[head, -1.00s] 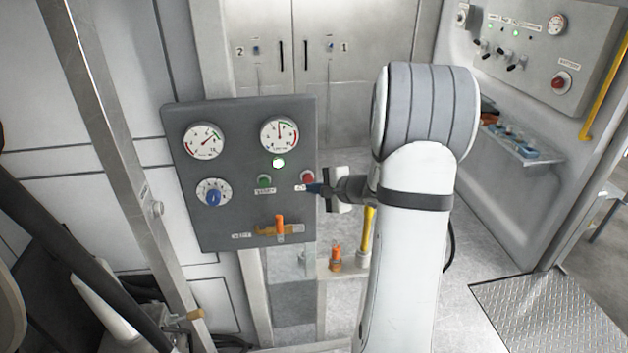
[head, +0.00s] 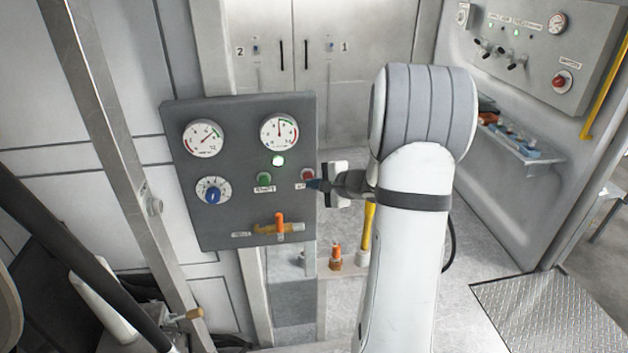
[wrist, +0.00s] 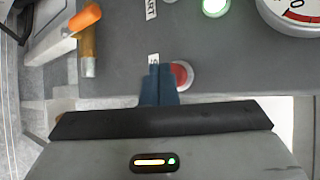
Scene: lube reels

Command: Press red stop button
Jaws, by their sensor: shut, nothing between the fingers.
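The red stop button (head: 307,174) sits in a pale ring near the right edge of the dark grey control panel (head: 225,235). It also shows in the wrist view (wrist: 181,74), just right of my fingertips, which cover part of its ring. My gripper (head: 314,184) is shut and empty, its blue fingers (wrist: 158,84) pressed together. The fingertips are at the stop button's label, beside the button's lower edge; whether they touch the panel or button I cannot tell.
The panel also carries a green button (head: 264,179), a lit lamp (head: 278,161), two gauges, a blue knob (head: 213,195) and an orange-handled valve (head: 280,226). Another panel (head: 535,60) with a red button hangs at the right. A yellow bar (head: 367,230) stands below my wrist.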

